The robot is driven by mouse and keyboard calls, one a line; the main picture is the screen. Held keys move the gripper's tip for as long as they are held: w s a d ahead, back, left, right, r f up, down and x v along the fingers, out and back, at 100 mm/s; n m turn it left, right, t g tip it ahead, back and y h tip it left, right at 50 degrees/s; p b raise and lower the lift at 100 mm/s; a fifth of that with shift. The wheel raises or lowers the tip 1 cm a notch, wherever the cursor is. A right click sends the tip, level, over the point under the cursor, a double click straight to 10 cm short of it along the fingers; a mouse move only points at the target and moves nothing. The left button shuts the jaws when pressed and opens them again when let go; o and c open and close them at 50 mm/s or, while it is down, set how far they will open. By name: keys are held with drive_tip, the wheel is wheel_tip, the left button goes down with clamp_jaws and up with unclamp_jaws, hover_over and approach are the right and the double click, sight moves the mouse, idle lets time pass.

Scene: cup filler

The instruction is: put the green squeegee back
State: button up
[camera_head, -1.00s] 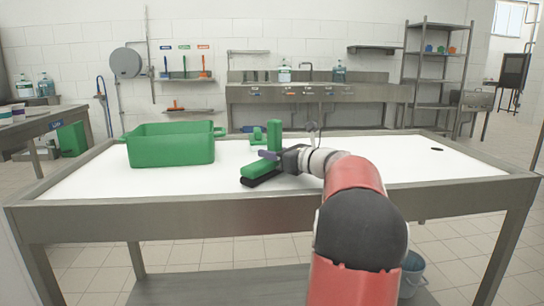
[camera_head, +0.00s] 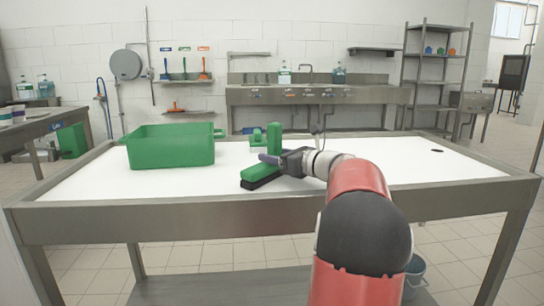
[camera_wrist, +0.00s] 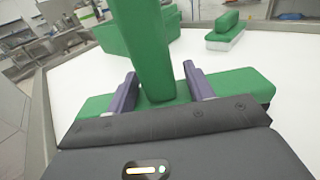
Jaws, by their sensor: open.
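The green squeegee (camera_head: 261,170) is on the white table top, its long green body over a black strip, with a thick green handle (camera_head: 274,137) standing up. In the wrist view the handle (camera_wrist: 143,42) rises from the green body (camera_wrist: 242,83) and leans a little. My gripper (camera_head: 270,158) is low, just above the body. In the wrist view my gripper (camera_wrist: 163,84) is open, with one purple finger on each side of the handle's foot. Gaps show beside the handle.
A green bin (camera_head: 170,152) stands on the table at the left. A green brush with a pale underside (camera_head: 257,139) lies behind the squeegee. A wall rack (camera_head: 185,80) holds blue, green and orange tools; a lower rack (camera_head: 183,112) holds an orange one.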

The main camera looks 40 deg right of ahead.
drive_tip(key=v, duration=0.6)
drive_tip(key=shift+s, duration=0.2)
